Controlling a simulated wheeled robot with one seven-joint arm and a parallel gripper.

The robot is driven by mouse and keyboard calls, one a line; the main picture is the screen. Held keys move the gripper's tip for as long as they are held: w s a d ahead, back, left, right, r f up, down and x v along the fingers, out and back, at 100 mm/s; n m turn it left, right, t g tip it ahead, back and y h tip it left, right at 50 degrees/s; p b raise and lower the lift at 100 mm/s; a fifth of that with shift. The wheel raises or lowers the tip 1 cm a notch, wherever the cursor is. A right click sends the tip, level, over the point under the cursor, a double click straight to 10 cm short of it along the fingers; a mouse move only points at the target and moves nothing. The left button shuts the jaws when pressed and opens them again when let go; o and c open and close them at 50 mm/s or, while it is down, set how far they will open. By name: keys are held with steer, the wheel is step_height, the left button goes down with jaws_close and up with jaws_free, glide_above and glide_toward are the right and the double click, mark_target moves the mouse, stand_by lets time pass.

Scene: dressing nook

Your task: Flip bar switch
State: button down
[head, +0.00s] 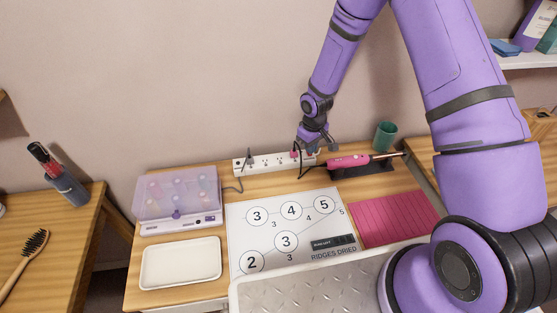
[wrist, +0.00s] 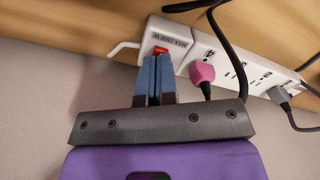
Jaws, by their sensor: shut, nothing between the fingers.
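The white power bar (head: 268,163) lies along the wall at the back of the table. Its red rocker switch (wrist: 160,50) shows in the wrist view at the end of the bar, beside a printed label. My gripper (wrist: 156,62) is shut and empty, its blue fingertips right at the switch and covering part of it. I cannot tell whether they touch it or which way the rocker is tilted. In the head view my gripper (head: 309,150) hangs over the bar's right end and hides the switch. A pink plug (wrist: 202,73) sits in the socket nearest the switch.
A grey plug (wrist: 279,94) and dark cords run by the bar. A pink hot tool (head: 347,161) rests on a dark holder at right, near a green cup (head: 385,135). A purple lidded box (head: 178,195), white tray (head: 181,263), printed sheet (head: 268,240) and pink mat (head: 395,217) lie in front.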

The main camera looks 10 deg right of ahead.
steer(key=shift+f, duration=0.7)
stand_by(0.4)
steer(key=shift+r, duration=3.55)
steer(key=shift+r, duration=0.1)
steer(key=s+d+r+m+t, duration=0.1)
steer(key=s+d+r, duration=0.15)
steer(key=r, duration=0.65)
steer(key=s+d+r+m+t+h, duration=0.1)
steer(key=s+r, duration=0.2)
steer(key=r, duration=0.6)
steer(key=s+d+r+m, duration=0.1)
steer(key=s+r, duration=0.2)
steer(key=r, duration=0.6)
steer(key=s+r+m+t, duration=0.1)
steer(key=s+r, duration=0.3)
steer(key=s, duration=0.4)
steer(key=s+d+r+m+t, duration=0.1)
steer(key=s+r, duration=0.3)
steer(key=s, duration=0.3)
steer(key=s+d+r+m+t+y, duration=0.1)
steer(key=s+r, duration=0.4)
steer(key=s, duration=0.3)
steer(key=shift+s+d, duration=0.2)
steer(key=shift+s, duration=0.1)
steer(key=shift+w, duration=0.1)
